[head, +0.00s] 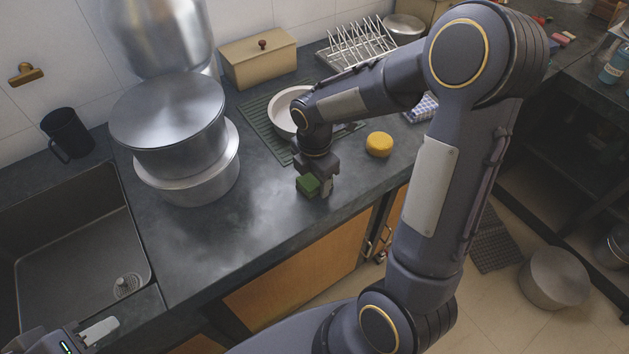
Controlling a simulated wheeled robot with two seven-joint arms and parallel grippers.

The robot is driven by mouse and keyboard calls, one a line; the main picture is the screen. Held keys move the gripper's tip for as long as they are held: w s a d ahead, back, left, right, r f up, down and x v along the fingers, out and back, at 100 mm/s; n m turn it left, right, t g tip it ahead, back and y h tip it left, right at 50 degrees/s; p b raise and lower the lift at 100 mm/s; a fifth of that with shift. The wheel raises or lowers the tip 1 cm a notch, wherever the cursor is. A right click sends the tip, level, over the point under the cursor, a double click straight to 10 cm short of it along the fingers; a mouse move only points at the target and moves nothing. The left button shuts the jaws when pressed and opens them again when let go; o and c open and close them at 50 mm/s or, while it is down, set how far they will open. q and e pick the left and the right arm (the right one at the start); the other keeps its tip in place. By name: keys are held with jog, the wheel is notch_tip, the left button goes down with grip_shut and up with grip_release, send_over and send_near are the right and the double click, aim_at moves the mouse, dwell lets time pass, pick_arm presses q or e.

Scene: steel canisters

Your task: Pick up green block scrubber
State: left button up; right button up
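The green block scrubber (307,185) is a small green block on the dark counter, near its front edge. My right gripper (316,183) points straight down at it, with one dark finger just to the right of the block. The other finger is mostly hidden, and I cannot tell whether the fingers touch the block or whether it is lifted. My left gripper (92,335) is only partly in view at the bottom left corner, away from the block, and its opening does not show.
Large steel canisters (168,108) stand left of the block. A yellow round scrubber (379,144) lies to the right. Behind are a white bowl (281,113) on a green mat (256,112), a beige box (259,62) and a plate rack (357,42). A sink (75,250) is at left.

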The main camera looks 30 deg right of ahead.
jog(key=c, duration=0.5)
jog(key=shift+c, duration=0.2)
jog(key=shift+r, duration=0.15)
jog(key=shift+r, duration=0.25)
notch_tip(320, 180, up, 2)
jog(key=shift+r, duration=0.15)
jog(key=s+a+r, duration=0.2)
jog(key=s+r, duration=0.8)
jog(key=s, duration=0.4)
jog(key=shift+a+p, duration=0.25)
jog(key=shift+p, duration=0.15)
jog(key=shift+w, duration=0.1)
